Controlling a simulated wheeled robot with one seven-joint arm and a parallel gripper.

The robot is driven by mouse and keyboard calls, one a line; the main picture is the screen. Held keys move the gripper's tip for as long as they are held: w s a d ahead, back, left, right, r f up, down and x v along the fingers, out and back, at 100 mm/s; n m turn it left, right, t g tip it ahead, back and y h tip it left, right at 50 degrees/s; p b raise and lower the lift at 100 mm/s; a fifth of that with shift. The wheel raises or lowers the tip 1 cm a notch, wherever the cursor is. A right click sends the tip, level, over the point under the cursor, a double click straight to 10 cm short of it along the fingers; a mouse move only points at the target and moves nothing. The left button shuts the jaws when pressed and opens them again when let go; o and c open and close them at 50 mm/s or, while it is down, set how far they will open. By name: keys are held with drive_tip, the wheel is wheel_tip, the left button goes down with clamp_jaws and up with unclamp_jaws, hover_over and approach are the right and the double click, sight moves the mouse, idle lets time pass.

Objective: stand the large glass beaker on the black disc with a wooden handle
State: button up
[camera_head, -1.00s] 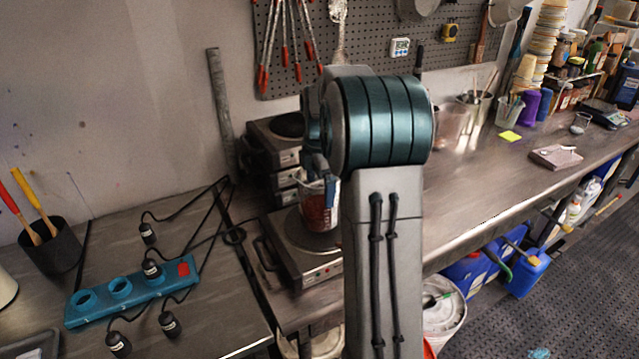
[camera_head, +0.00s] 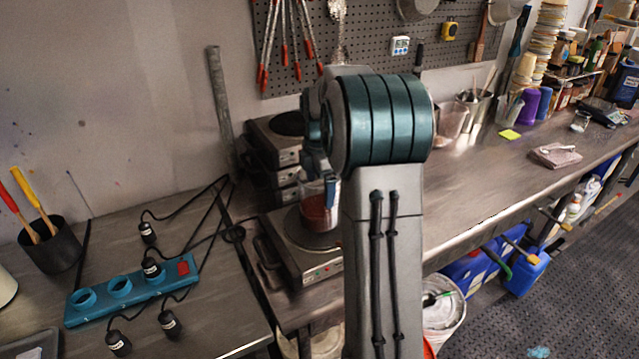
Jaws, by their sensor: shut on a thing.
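A clear beaker with red-brown contents (camera_head: 315,212) is at the hot plate, partly hidden by my arm. My gripper (camera_head: 326,188) is shut on it at its upper part; the fingertips are mostly hidden behind my arm. The beaker looks upright, over the dark round plate of the front hot plate (camera_head: 296,238). I cannot tell whether its base touches the plate. I cannot make out a wooden handle on any black disc; my arm hides part of this area.
More hot plates (camera_head: 281,150) are stacked close behind. A blue socket strip (camera_head: 130,291) with black plugs and cables lies at the left. A pot with paddles (camera_head: 50,246) stands behind it. The bench right of my arm (camera_head: 470,185) is largely clear.

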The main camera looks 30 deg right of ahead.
drive_tip(key=shift+f, duration=0.15)
idle(0.4)
drive_tip(key=o, duration=1.6)
wheel_tip(320, 180, up, 14)
drive_tip(key=shift+f+b, duration=0.1)
drive_tip(key=shift+b, duration=0.3)
drive_tip(key=shift+a, duration=0.1)
drive_tip(key=s+a+f+m+t, duration=0.1)
drive_tip(key=s+a+f+m, duration=0.2)
drive_tip(key=s+a+m, duration=0.2)
drive_tip(key=s+a+f+m+t, duration=0.1)
drive_tip(key=s+a+f+m, duration=0.3)
drive_tip(key=s, duration=0.8)
drive_tip(key=s+a+f+m+t, duration=0.1)
drive_tip(key=s+a+f+m, duration=0.2)
drive_tip(key=s+a+m, duration=0.3)
drive_tip(key=shift+s+a+f+m, duration=0.15)
drive_tip(key=shift+s+f+m, duration=0.05)
drive_tip(key=shift+s+m, duration=0.5)
drive_tip(key=shift+s+a+f+m, duration=0.2)
drive_tip(key=shift+s+m, duration=0.3)
drive_tip(key=shift+s, duration=0.25)
